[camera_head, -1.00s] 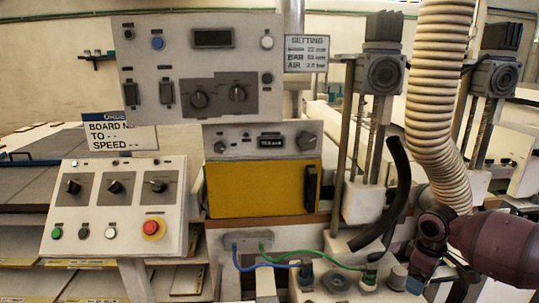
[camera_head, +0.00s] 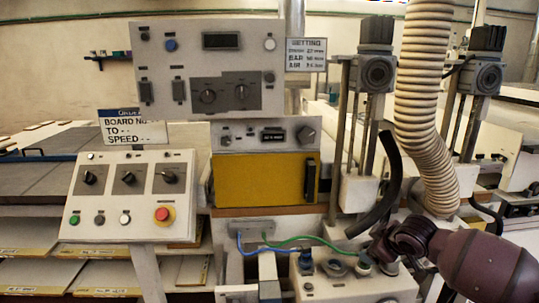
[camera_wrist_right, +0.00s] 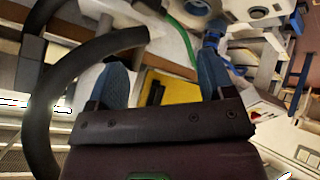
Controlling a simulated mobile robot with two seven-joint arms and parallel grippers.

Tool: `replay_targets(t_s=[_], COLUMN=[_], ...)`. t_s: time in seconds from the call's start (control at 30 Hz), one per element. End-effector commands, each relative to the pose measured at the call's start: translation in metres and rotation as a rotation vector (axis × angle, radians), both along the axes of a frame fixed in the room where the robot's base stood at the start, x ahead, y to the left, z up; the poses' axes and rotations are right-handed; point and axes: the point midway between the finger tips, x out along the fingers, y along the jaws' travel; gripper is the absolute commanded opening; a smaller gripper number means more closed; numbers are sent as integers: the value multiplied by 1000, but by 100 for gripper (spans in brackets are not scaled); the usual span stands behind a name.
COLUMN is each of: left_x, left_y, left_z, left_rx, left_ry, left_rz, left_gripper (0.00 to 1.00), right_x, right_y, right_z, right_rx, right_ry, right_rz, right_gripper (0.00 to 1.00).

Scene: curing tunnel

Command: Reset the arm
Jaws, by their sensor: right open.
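My right arm comes in from the lower right of the head view, its dark maroon wrist beside the black hose and the socket end of the green cable (camera_head: 310,238). In the right wrist view my right gripper (camera_wrist_right: 163,78) is open, with its two blue fingers well apart and nothing held between them. A yellow surface shows beyond the fingers. The green cable (camera_wrist_right: 178,45) and a thick black hose (camera_wrist_right: 110,45) pass close by the fingers. In the head view the fingers are hard to make out. My left gripper is in neither view.
A control panel with a red stop button (camera_head: 162,214) stands at the left. A yellow-fronted unit (camera_head: 258,180) is in the middle. A ribbed hose (camera_head: 424,110) hangs near my right arm, and the black hose (camera_head: 385,190) curves beside it. A blue cable (camera_head: 265,251) runs to the socket box.

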Motion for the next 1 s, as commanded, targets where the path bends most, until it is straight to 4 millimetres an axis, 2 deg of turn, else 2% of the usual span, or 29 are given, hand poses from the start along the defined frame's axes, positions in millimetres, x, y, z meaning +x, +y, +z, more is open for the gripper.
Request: replay_targets(t_s=[0.03,0.2,0.3,0.43,0.67,0.87,1.0], left_x=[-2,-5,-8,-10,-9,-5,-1], left_y=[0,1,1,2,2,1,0], left_z=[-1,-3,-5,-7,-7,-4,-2], left_rx=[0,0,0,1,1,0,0], left_ry=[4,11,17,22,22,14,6], left_rz=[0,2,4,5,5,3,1], left_gripper=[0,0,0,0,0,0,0], right_x=[-6,-29,-49,-77,-132,-187,-233], right_y=[16,58,74,84,76,54,34], right_z=[-8,-22,-32,-45,-74,-106,-135], right_rx=[36,157,231,310,404,433,432], right_ry=[-39,-188,-262,-339,-419,-430,-392], right_rz=[22,69,71,46,-61,-201,-319], right_gripper=[75,75,75,75,75,75,75])
